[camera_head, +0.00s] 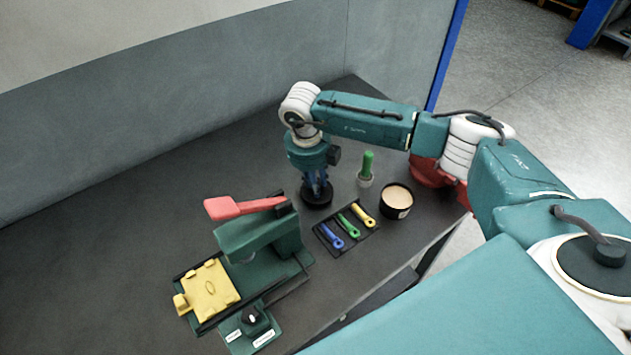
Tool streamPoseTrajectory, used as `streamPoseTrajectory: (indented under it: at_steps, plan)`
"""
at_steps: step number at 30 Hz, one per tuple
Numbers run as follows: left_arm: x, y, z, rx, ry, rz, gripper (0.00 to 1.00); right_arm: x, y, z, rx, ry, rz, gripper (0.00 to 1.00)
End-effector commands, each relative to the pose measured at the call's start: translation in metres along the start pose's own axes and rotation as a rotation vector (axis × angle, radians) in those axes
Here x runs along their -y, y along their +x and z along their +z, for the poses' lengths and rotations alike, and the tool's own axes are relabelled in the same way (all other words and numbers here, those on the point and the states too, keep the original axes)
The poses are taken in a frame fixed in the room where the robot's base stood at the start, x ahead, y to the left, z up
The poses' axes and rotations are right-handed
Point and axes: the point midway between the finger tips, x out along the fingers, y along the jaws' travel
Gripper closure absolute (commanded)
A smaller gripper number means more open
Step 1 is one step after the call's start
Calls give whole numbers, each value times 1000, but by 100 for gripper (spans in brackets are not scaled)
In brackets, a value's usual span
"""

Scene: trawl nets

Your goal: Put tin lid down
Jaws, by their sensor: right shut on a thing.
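My right gripper (316,185) points straight down over the table and is shut on the round black tin lid (317,201). The lid lies flat, at or just above the dark tabletop; I cannot tell if it touches. The gripper's fingertips partly hide it. The open tin (397,201), black with a pale cream filling, stands to the right of the lid, apart from it. My left gripper is not in view.
A black tray (347,229) with blue, green and yellow tools lies in front of the lid. A green press with a red lever (243,207) and yellow plate (208,290) stands left. The table's left is clear.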

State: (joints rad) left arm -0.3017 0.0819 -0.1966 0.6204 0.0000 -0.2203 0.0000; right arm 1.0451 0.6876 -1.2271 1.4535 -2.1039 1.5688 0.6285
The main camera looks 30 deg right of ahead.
Motion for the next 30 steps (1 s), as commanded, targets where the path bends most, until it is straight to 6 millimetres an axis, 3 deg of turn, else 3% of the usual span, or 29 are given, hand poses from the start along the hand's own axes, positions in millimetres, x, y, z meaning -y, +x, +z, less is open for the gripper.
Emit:
streamPoseTrajectory:
  at_steps: [13,14,16,27,30]
  plan:
    - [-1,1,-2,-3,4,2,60,-2,12,0,1,-1,0,100]
    - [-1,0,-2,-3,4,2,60,-2,11,0,1,-1,0,74]
    - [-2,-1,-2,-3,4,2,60,-2,11,0,1,-1,0,60]
    - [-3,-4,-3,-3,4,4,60,-1,6,0,2,0,0,59]
    - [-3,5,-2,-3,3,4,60,-1,-3,2,6,1,1,59]
